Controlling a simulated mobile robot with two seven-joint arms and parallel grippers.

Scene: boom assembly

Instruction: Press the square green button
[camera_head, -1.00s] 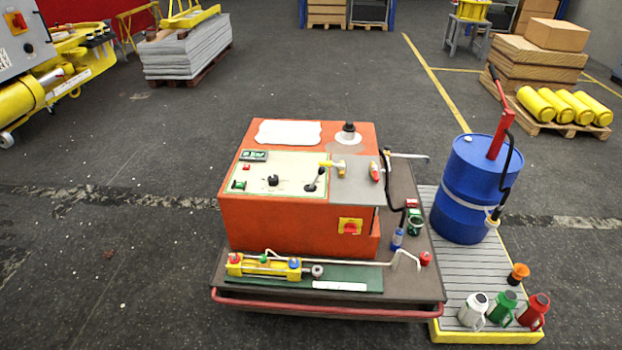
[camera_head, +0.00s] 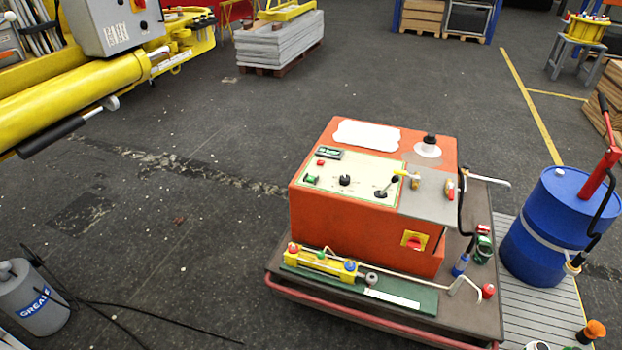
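The orange machine (camera_head: 360,225) stands on a cart in the centre right. Its cream panel (camera_head: 352,177) carries a small green control (camera_head: 311,179) at the left edge; it is too small to tell whether it is a square button. A small red button (camera_head: 321,162) sits behind it. A black knob (camera_head: 345,180) and a lever (camera_head: 386,187) are to the right. A grey control box (camera_head: 108,24) at the upper left is cut by the top edge; no green button shows on its visible part. Neither of my grippers is in view.
A yellow boom (camera_head: 75,93) reaches in from the left. A grey grease can (camera_head: 38,300) with a black hose stands at the lower left. A blue drum (camera_head: 556,225) is right of the cart (camera_head: 480,315). The floor left of the cart is mostly clear.

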